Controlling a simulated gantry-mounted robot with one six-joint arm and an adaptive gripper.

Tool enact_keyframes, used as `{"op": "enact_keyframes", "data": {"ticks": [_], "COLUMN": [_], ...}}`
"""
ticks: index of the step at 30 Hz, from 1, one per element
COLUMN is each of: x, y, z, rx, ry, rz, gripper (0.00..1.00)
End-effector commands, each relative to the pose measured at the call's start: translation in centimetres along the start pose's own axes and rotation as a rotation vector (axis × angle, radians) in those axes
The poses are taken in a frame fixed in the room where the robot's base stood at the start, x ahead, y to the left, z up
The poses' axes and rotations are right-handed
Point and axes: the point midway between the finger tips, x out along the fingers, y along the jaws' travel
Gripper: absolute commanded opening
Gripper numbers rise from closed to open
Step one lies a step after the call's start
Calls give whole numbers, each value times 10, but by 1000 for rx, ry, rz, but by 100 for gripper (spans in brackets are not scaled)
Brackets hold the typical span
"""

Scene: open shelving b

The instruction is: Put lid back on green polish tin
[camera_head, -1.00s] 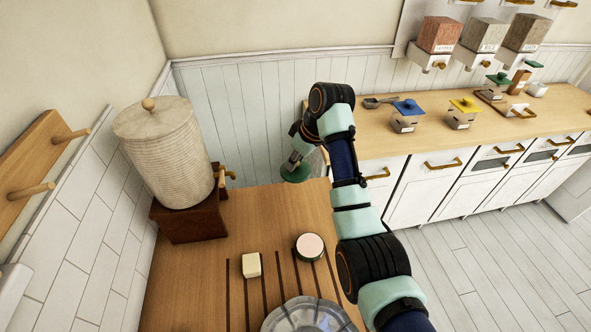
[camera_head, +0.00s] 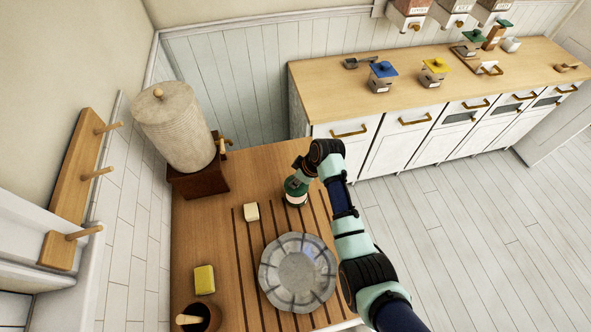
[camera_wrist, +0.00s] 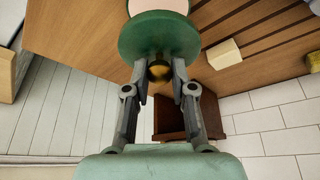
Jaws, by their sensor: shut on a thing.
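My gripper (camera_wrist: 159,82) is shut on the brass knob (camera_wrist: 159,70) of the green lid (camera_wrist: 150,35). In the head view the lid (camera_head: 294,185) is held over the far side of the polish tin (camera_head: 296,200), which stands on the grooved wooden counter. The tin's round pale-pink top also shows past the lid in the wrist view (camera_wrist: 160,5), so the lid does not fully cover it from there. I cannot tell whether lid and tin touch. The lid and gripper partly hide the tin.
A cream block (camera_head: 252,211) lies left of the tin. A grey fluted dish (camera_head: 298,272) is in front. A yellow sponge (camera_head: 204,280) and a brown pot (camera_head: 205,319) are nearer left. A beige crock (camera_head: 176,125) on a brown stand (camera_head: 200,183) is behind left.

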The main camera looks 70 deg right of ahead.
Motion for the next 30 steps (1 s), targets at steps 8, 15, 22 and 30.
{"op": "enact_keyframes", "data": {"ticks": [8, 15, 22, 30], "x": [20, 46, 59, 58], "y": [0, 0, 0, 0], "z": [8, 19, 24, 24], "rx": [1, 1, 0, 0], "ry": [-1, -1, -1, -1], "rz": [-1, -1, -1, -1], "gripper": [1, 1, 1, 1]}}
